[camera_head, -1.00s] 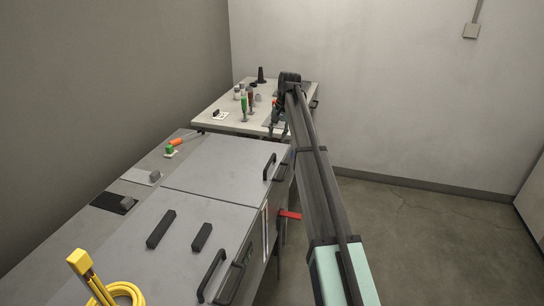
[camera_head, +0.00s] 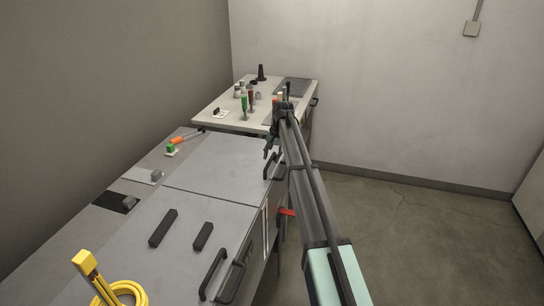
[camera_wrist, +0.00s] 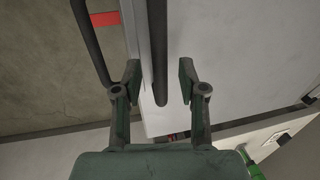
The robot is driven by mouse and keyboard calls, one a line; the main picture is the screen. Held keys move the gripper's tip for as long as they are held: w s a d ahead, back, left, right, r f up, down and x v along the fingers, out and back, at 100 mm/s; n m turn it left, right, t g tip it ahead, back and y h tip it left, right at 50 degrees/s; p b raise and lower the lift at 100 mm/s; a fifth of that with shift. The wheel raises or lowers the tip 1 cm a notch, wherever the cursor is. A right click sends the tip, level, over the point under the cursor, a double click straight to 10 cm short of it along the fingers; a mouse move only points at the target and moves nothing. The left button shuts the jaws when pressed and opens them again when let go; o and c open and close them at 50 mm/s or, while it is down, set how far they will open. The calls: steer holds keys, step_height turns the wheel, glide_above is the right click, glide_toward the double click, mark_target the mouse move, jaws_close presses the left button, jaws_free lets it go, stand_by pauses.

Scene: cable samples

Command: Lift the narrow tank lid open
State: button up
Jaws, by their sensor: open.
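The grey far lid (camera_head: 215,165), seemingly the narrow tank lid, lies flat and shut in the head view. Its black bar handle (camera_head: 267,166) stands near its right edge. My gripper (camera_head: 270,150) is open at the far end of this handle, partly hidden by my arm. In the wrist view the handle (camera_wrist: 158,50) runs down between the two fingers of my gripper (camera_wrist: 160,80), with a gap on each side. The lid surface (camera_wrist: 230,60) fills the right of that view.
A second, nearer lid (camera_head: 150,240) with its own black handle (camera_head: 212,273) carries two black bars. A red lever (camera_head: 287,212) sticks out from the tank front. Another dark bar (camera_wrist: 90,40) runs left of the handle. A far table (camera_head: 215,107) holds bottles.

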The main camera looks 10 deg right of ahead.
jaws_close()
steer(key=w+a+r+p, duration=0.2)
steer(key=a+r, duration=0.3)
steer(key=r, duration=0.6)
steer(key=w+a+r+p, duration=0.3)
steer(key=a+r, duration=0.2)
steer(key=r, duration=0.6)
steer(key=shift+a, duration=0.15)
steer(key=shift+f, duration=0.1)
jaws_free()
steer(key=shift+w+a+f, duration=0.1)
steer(key=shift+a+f, duration=0.05)
steer(key=shift+a, duration=0.05)
step_height(320, 180, up, 12)
steer(key=s+d, duration=0.1)
steer(key=d, duration=0.1)
steer(key=shift+d, duration=0.2)
